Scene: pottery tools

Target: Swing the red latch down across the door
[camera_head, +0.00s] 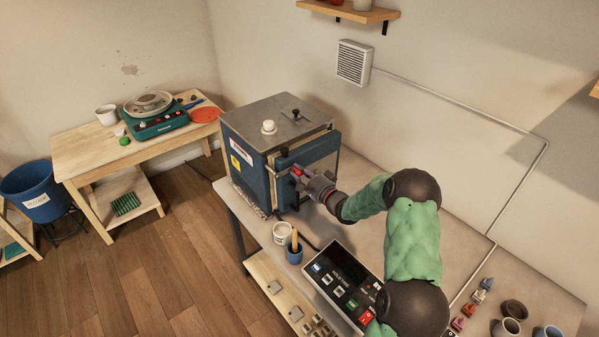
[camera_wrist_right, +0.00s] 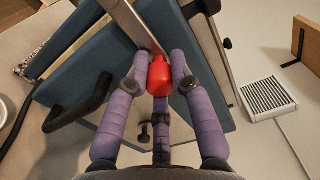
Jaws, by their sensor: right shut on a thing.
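The blue kiln (camera_head: 246,166) with a grey metal top stands on the back bench, and its blue door (camera_head: 310,155) faces right, toward my right arm. The red latch (camera_wrist_right: 159,75) shows in the right wrist view, where a metal bar (camera_wrist_right: 131,22) runs up and left from its red grip. My right gripper (camera_wrist_right: 160,78) has purple fingers and is shut around the red grip. In the head view my right gripper (camera_head: 299,174) is at the door's front, and only a speck of red shows between its fingers. My left gripper is not in view.
A black door handle (camera_wrist_right: 80,105) sticks out near the gripper. A control box (camera_head: 342,282), a white cup (camera_head: 282,233) and a blue cup (camera_head: 294,254) stand on the bench before the kiln. A wall vent (camera_head: 354,63) is behind.

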